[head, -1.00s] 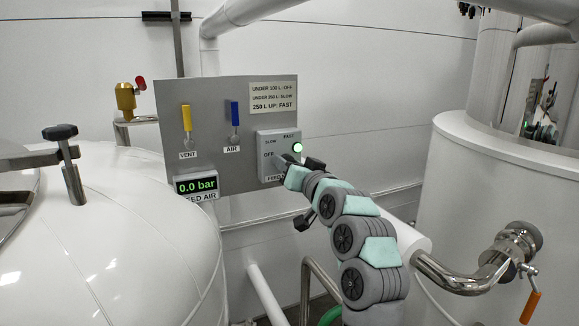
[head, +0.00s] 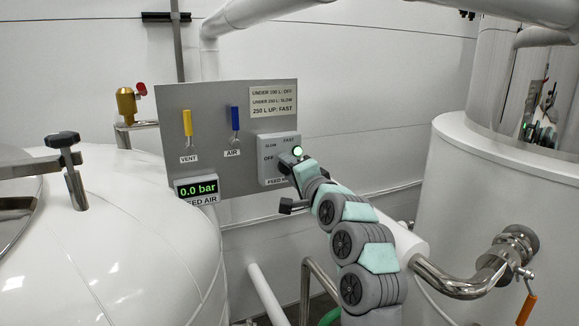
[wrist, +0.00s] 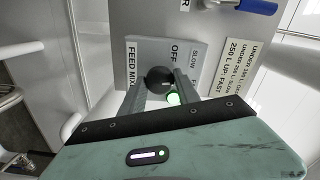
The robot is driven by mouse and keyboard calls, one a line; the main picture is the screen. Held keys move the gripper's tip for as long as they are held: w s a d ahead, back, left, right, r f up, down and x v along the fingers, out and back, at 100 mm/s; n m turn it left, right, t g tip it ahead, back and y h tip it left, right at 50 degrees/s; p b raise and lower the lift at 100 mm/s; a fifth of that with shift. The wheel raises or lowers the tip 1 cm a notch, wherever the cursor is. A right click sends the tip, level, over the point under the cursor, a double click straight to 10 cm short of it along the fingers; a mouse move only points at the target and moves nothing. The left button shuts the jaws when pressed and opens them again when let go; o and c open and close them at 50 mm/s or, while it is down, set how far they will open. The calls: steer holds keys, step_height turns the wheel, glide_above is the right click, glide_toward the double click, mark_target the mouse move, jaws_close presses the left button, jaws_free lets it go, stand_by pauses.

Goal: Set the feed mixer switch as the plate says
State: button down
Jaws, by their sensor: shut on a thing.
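The feed mixer switch box (head: 268,172) is on the grey panel, with OFF, SLOW and FAST marks and a lit green lamp (head: 297,151). Its black round knob (wrist: 159,78) shows in the wrist view between my two fingers. My gripper (wrist: 160,92) is shut on the knob. In the head view my gripper hides the knob. I cannot tell for sure which mark the knob points to. The plate (head: 276,100) reads "UNDER 100 L: OFF", "UNDER 250 L: SLOW", "250 L UP: FAST".
Yellow VENT (head: 187,122) and blue AIR (head: 235,118) handles are left of the box. The feed air display (head: 196,190) reads 0.0 bar. A white tank (head: 130,250) stands at left, another vessel (head: 460,200) at right. No volume reading is legible.

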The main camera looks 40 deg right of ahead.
steer(key=shift+m, duration=0.6)
steer(key=c, duration=0.9)
jaws_free()
steer(key=b+v, duration=0.2)
steer(key=v, duration=0.8)
steer(key=shift+s, duration=0.4)
steer(key=shift+a, duration=0.1)
